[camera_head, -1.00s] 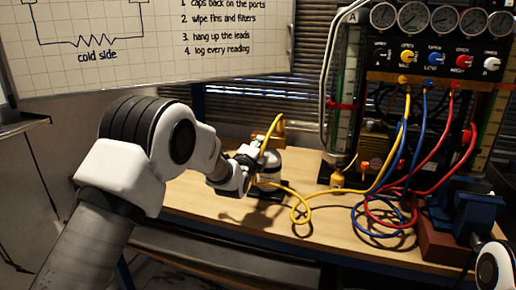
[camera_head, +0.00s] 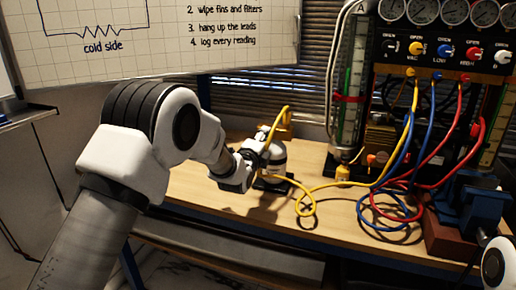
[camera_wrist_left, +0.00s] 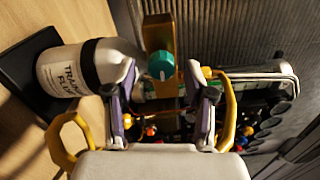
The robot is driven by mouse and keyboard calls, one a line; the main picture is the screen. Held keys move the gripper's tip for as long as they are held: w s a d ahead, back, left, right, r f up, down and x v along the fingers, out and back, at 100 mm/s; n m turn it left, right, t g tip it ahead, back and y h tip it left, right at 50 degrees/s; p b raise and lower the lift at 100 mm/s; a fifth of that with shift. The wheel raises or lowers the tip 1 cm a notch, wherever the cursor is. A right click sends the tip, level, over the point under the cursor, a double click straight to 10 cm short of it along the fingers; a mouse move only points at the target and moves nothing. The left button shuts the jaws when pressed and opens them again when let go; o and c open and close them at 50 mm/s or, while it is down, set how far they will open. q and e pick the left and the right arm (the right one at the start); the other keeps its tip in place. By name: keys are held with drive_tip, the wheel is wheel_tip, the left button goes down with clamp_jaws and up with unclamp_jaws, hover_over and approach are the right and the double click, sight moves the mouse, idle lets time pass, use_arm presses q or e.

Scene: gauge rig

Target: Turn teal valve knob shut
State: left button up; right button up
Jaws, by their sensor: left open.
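The teal valve knob (camera_wrist_left: 161,65) shows in the left wrist view, on a brass-coloured block beside a white bottle (camera_wrist_left: 85,68) with a black band. My left gripper (camera_wrist_left: 164,78) is open, with one finger on each side of the knob in that picture. I cannot tell whether either finger touches it. In the head view my left gripper (camera_head: 243,168) is at the left of the bottle (camera_head: 274,162), and the teal knob is hidden there. My right gripper is not in view.
A yellow hose (camera_head: 305,200) loops over the wooden bench (camera_head: 205,195). A gauge panel (camera_head: 445,50) with blue and red hoses stands at the right, with a blue vise (camera_head: 478,208) before it. The front left of the bench is clear.

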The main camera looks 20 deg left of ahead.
use_arm(q)
drive_tip(key=s, duration=1)
drive_tip(key=shift+s, duration=0.4)
